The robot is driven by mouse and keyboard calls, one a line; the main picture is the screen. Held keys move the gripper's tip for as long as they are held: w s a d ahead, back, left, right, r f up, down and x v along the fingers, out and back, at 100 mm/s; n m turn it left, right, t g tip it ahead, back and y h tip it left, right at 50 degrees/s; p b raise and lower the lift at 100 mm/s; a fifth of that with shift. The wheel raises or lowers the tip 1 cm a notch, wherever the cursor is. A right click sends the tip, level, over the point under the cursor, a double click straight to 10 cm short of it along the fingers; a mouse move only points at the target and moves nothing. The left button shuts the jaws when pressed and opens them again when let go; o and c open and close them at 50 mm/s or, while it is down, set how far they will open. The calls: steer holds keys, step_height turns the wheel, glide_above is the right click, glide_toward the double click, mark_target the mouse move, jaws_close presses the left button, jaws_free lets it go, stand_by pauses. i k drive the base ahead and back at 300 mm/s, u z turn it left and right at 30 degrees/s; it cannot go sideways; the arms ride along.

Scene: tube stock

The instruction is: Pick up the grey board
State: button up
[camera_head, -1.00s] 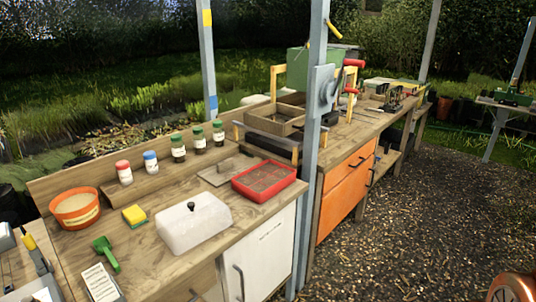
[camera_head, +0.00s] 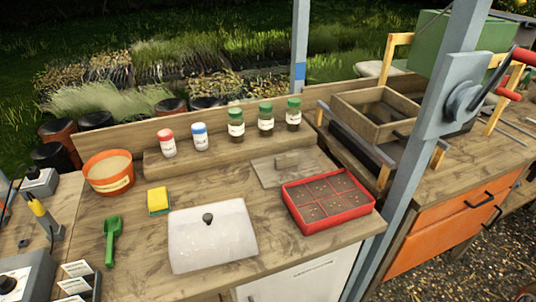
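A flat grey board (camera_head: 270,173) with a small raised block on top lies on the wooden bench. It is behind the red tray (camera_head: 331,222) and in front of the jar shelf. The tray hides a little of its front right side. My gripper is not in view.
A translucent white cover (camera_head: 212,240) with a black knob stands front left of the board. Several jars (camera_head: 236,123) stand on the low shelf behind. A yellow sponge (camera_head: 158,201), green scoop (camera_head: 112,238) and orange pot (camera_head: 109,173) are left. A grey post (camera_head: 425,150) rises right.

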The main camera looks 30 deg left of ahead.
mark_target(276, 170)
steer(key=u, duration=0.8)
steer(key=i, duration=0.85)
steer(key=u, duration=1.25)
steer(key=i, duration=0.25)
steer(key=u, duration=0.1)
